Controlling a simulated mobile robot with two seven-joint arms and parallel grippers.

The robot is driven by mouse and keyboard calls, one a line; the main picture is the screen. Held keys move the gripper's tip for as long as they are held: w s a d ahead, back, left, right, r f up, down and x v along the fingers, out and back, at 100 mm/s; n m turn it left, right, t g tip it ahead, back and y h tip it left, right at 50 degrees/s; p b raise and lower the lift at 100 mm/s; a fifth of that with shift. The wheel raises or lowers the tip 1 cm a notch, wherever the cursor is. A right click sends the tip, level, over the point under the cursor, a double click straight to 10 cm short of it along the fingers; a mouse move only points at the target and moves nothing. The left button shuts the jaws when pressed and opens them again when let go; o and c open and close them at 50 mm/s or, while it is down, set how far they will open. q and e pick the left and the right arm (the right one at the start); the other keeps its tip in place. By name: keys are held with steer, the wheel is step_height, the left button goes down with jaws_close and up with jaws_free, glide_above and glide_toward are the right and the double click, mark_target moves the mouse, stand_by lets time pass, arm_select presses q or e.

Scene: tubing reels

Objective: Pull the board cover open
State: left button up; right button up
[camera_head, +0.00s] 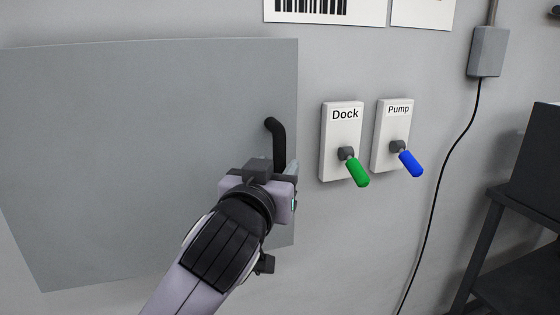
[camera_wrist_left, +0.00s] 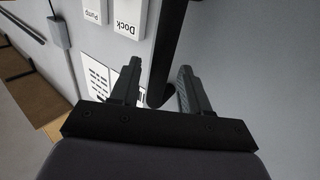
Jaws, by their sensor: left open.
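The board cover (camera_head: 120,150) is a large flat grey panel on the wall at the left of the head view. It looks closed against the wall. A black bar handle (camera_head: 278,140) stands near its right edge; its lower part is hidden behind my gripper. My left gripper (camera_head: 290,172) is at the handle's lower part, with its fingers mostly hidden in the head view. In the left wrist view the fingers are apart and the dark handle (camera_wrist_left: 163,60) runs between them, with a visible gap on at least one side. My right gripper is not in view.
Right of the cover are a Dock switch plate (camera_head: 328,150) with a green lever (camera_head: 357,172) and a Pump plate (camera_head: 382,135) with a blue lever (camera_head: 411,164). A grey box (camera_head: 487,52) with a hanging cable and a dark stand (camera_head: 510,225) are farther right.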

arm_select(q)
steer(key=shift+x, duration=1.3)
jaws_close()
steer(key=shift+s, duration=0.1)
